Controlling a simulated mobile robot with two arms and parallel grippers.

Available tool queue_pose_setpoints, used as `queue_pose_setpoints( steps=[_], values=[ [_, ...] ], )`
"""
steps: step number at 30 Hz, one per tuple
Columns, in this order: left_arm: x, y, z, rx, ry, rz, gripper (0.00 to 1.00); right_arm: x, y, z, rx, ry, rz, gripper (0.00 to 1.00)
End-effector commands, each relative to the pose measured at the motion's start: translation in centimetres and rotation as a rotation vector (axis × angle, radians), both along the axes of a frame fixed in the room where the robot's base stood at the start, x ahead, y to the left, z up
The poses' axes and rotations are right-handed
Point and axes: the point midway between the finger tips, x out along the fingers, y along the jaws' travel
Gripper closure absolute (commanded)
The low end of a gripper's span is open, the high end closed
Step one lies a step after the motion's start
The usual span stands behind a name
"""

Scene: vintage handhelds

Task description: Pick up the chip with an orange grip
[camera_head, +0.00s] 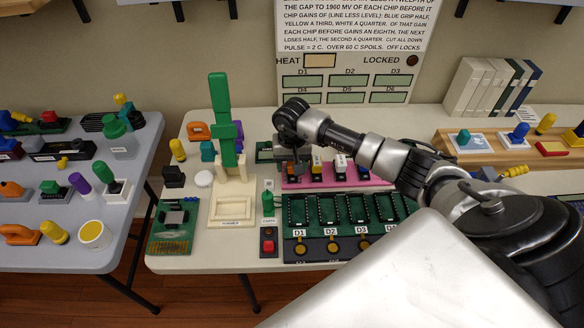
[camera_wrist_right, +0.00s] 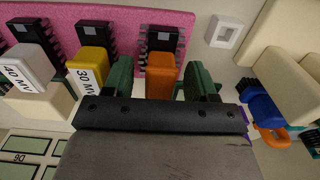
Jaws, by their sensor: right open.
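The chip with an orange grip (camera_wrist_right: 162,76) stands on a pink mat (camera_wrist_right: 120,18), its black body showing beyond the grip in the right wrist view. My right gripper (camera_wrist_right: 161,84) is open, with one green finger on each side of the orange grip. Contact between fingers and grip cannot be told. In the head view my right gripper (camera_head: 291,160) is low over the left end of the pink mat (camera_head: 345,184) and partly hides this chip. My left gripper is not in view.
A yellow-grip chip (camera_wrist_right: 88,67) and a white-grip chip (camera_wrist_right: 30,65) stand in the same row. A blue-and-orange item (camera_wrist_right: 268,115) lies to the right of the gripper. A tall green press (camera_head: 226,125) stands left of the mat. Dark green sockets (camera_head: 327,210) lie in front.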

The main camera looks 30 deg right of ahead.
Motion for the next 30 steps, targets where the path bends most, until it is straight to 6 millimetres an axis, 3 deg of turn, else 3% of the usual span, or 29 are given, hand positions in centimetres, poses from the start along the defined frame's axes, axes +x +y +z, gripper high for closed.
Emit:
queue_pose_setpoints(
  steps=[2,13,23,26,30],
  values=[
    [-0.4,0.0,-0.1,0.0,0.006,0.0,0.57,0.0,0.0,0.0,0.0,0.0,0.0,0.43],
    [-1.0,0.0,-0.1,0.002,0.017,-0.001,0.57,0.0,0.0,0.1,0.0,0.0,0.0,0.96],
    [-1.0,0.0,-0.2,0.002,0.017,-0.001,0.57,0.1,0.0,0.5,0.001,-0.003,0.0,0.96],
    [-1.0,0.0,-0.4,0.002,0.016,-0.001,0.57,0.1,-0.1,1.3,-0.002,-0.003,0.0,0.96],
    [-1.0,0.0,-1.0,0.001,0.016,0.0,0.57,0.1,-0.1,3.8,-0.002,-0.007,0.001,0.96]
  ],
)
